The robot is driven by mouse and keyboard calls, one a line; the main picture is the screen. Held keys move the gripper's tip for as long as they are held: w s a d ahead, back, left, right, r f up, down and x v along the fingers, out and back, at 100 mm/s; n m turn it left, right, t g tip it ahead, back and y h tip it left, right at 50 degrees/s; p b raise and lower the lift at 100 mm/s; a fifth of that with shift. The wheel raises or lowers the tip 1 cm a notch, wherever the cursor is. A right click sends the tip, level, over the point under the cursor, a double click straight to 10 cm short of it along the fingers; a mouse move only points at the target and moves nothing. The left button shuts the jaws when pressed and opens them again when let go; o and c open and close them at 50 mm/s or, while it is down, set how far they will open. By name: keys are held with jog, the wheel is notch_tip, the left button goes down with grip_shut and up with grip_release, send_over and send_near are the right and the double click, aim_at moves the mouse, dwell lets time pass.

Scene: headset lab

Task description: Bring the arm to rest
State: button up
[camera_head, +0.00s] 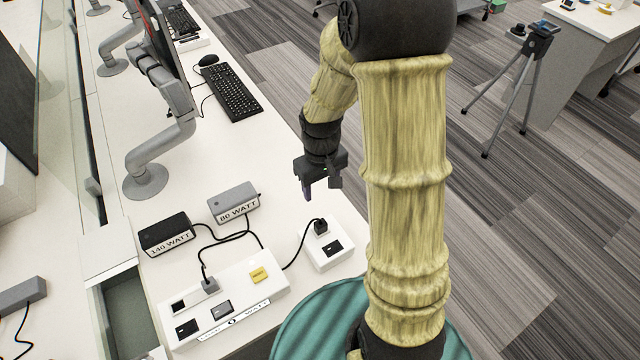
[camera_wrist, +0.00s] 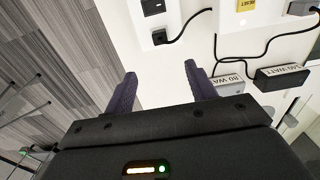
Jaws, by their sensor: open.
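My gripper (camera_head: 320,190) hangs above the right edge of the white desk (camera_head: 215,140) in the head view, with its fingers pointing down. In the wrist view my gripper (camera_wrist: 158,90) shows two dark purple fingers set well apart, with only the white desk top between them. It is open and empty and touches nothing that I can see. My arm, in a yellow-green sleeve, stands upright right of the middle of the head view and bends over at the top.
On the desk are a power strip box (camera_head: 222,302), a small socket box (camera_head: 328,245), a black 140 watt adapter (camera_head: 166,234), a grey 80 watt adapter (camera_head: 233,201), cables and a keyboard (camera_head: 229,92). A tripod (camera_head: 512,85) stands on the open carpet at right.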

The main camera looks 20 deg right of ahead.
dwell(0.3)
jog(key=s+r+m+t, duration=0.2)
jog(key=s+r+m, duration=0.1)
jog(key=s+r, duration=0.4)
jog(key=shift+s+d+t, duration=0.25)
jog(key=shift+s+t, duration=0.05)
jog(key=shift+s, duration=0.35)
jog(key=shift+r, duration=0.1)
